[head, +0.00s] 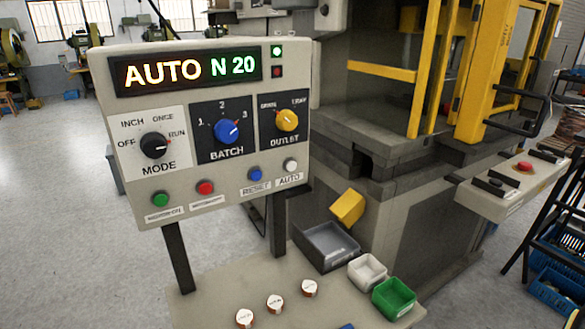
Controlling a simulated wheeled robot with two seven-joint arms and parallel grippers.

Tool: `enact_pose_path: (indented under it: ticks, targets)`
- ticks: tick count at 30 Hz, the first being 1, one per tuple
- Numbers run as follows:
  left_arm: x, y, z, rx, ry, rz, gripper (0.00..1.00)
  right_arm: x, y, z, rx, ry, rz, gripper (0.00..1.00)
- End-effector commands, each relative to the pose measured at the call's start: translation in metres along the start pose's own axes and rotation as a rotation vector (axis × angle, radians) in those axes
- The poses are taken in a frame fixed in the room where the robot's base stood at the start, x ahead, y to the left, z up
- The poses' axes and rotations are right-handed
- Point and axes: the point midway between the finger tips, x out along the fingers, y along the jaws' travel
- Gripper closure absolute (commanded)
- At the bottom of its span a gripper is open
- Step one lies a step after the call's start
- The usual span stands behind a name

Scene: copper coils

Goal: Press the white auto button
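The white auto button (291,165) sits at the lower right of the control panel (215,190), just above a label reading AUTO. The panel's display (188,72) reads "AUTO N 20". The blue reset button (254,174) is to its left, and the red button (205,187) and green button (160,199) are further left. Above them are the black mode knob (153,145), blue batch knob (226,132) and yellow outlet knob (287,120). The mode knob's mark points toward RUN. Neither gripper is in view.
Below the panel, a table (215,295) holds several copper coils (275,304), a grey bin (326,246), a white bin (367,271) and a green bin (393,297). A yellow chute (347,206) slopes from the large press behind. A console (500,190) with a red button stands at right.

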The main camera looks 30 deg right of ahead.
Motion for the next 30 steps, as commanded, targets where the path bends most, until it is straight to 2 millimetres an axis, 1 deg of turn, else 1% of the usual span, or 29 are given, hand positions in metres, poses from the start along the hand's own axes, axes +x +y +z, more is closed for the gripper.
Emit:
enact_pose_path:
  ticks: [1, 2, 12, 14, 30]
  targets:
    - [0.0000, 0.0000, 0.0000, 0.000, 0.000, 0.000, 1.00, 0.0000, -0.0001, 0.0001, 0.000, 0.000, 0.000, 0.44]
    - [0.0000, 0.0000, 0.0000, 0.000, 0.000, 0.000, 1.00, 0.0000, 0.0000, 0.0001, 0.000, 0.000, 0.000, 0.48]
    - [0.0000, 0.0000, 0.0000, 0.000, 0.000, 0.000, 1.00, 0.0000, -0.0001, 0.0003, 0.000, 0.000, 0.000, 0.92]
    - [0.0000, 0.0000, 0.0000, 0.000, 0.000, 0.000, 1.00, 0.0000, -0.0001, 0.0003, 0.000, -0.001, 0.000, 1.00]
    - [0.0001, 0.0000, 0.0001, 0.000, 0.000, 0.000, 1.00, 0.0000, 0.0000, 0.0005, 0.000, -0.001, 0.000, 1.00]
